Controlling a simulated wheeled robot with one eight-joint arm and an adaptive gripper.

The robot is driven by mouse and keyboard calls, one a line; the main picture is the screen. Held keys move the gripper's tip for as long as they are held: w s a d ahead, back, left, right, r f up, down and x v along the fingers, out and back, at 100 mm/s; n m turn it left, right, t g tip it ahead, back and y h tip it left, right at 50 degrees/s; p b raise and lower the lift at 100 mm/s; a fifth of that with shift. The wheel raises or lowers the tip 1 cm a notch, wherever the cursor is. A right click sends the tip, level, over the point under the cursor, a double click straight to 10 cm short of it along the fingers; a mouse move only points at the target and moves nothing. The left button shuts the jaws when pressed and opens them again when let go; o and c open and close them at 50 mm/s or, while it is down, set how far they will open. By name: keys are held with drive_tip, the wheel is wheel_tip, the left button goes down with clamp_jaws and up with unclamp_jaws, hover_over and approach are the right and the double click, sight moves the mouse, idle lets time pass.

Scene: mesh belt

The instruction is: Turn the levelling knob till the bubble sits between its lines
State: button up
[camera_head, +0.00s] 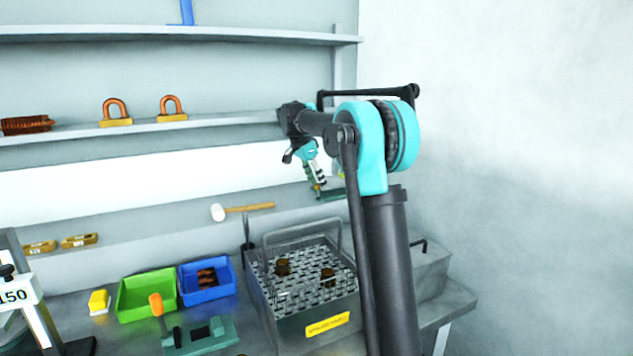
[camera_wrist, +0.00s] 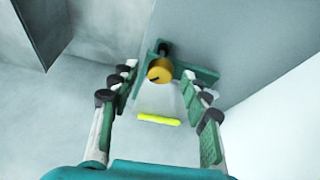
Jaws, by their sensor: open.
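The levelling knob (camera_wrist: 159,70) is a round yellow-brass knob with a dark mark, on a green bracket (camera_wrist: 206,75) at the wall. A bright yellow-green bar (camera_wrist: 158,119), seemingly the level vial, shows nearer the bottom of the wrist view. Its bubble and lines cannot be made out. My gripper (camera_wrist: 159,76) is open, with one finger on each side of the knob in the picture and gaps between. I cannot tell how far the fingertips are from it in depth. In the head view my gripper (camera_head: 318,182) hangs by the green bracket (camera_head: 331,194), hiding most of the knob.
A wire-handled mesh basket (camera_head: 335,318) stands below on the bench. Left of it are a blue bin (camera_head: 222,294), a green bin (camera_head: 135,312) and a green tool (camera_head: 205,338). A shelf (camera_head: 220,119) runs above.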

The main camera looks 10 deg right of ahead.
drive_tip(key=shift+c, duration=0.5)
clamp_jaws()
drive_tip(key=shift+s+n, duration=0.1)
drive_tip(key=shift+n, duration=0.3)
drive_tip(key=n, duration=0.2)
drive_tip(key=n+t+y, duration=0.1)
drive_tip(key=n, duration=0.1)
drive_tip(key=shift+s+d+n+t+y, duration=0.1)
drive_tip(key=shift+d+n+t+y, duration=0.05)
drive_tip(key=shift+n+t+y, duration=0.2)
drive_tip(key=n+y, duration=0.1)
drive_tip(key=n, duration=0.2)
drive_tip(key=n+y, duration=0.1)
drive_tip(key=n, duration=0.2)
drive_tip(key=shift+d+t, duration=0.15)
drive_tip(key=shift+t, duration=0.2)
drive_tip(key=shift+s+n, duration=0.1)
drive_tip(key=shift+n, duration=0.15)
